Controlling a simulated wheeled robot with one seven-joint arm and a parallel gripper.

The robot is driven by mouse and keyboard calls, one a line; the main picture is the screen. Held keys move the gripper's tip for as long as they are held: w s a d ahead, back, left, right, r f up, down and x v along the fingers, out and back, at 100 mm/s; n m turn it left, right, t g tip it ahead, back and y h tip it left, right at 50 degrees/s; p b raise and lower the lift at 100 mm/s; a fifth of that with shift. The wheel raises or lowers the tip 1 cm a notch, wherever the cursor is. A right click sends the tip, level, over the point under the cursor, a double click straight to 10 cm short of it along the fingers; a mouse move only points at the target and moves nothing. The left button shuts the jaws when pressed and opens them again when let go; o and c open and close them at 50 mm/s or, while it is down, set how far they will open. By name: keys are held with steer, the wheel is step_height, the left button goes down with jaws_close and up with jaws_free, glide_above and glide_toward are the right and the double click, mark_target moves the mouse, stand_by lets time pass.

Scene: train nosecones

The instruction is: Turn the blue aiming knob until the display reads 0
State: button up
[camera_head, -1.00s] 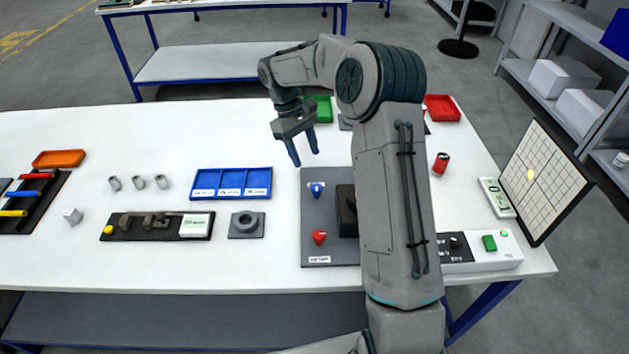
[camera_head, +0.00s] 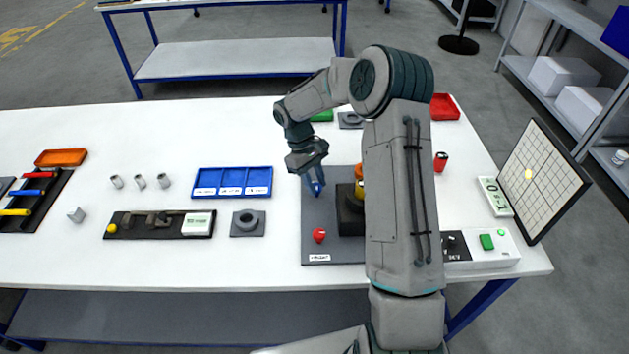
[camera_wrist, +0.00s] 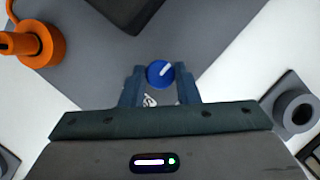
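The blue aiming knob (camera_wrist: 160,73), round with a white pointer line, sits on a dark grey panel (camera_head: 318,250). In the wrist view the pointer slants toward the upper right. My gripper (camera_wrist: 160,86) is open, with one finger on each side of the knob and a small gap seeming to show at each. In the head view my gripper (camera_head: 312,186) is low over the panel and partly hides the knob. A white label is partly visible between the fingers. A small white readout (camera_head: 497,196) lies at the right of the table; its digits are too small to read.
A red knob (camera_head: 319,235) and a black block (camera_head: 350,215) share the panel. An orange part (camera_wrist: 38,42) shows at the wrist view's upper left. A gridded board (camera_head: 541,180) with a yellow dot stands right. A grey ring fixture (camera_head: 247,223) is left of the panel.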

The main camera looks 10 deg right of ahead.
steer(key=shift+c, duration=1.4)
steer(key=shift+m, duration=0.3)
steer(key=m+b, duration=0.1)
steer(key=m, duration=0.1)
steer(key=m+y, duration=0.1)
steer(key=m, duration=0.1)
steer(key=shift+d+g+y+b, duration=0.15)
steer(key=shift+g+y+b, duration=0.15)
steer(key=shift+g+b, duration=0.1)
steer(key=m+y+b, duration=0.1)
steer(key=m, duration=0.3)
steer(key=shift+d, duration=0.1)
steer(key=shift+y, duration=0.3)
steer(key=o, duration=0.9)
steer(key=shift+o, duration=0.2)
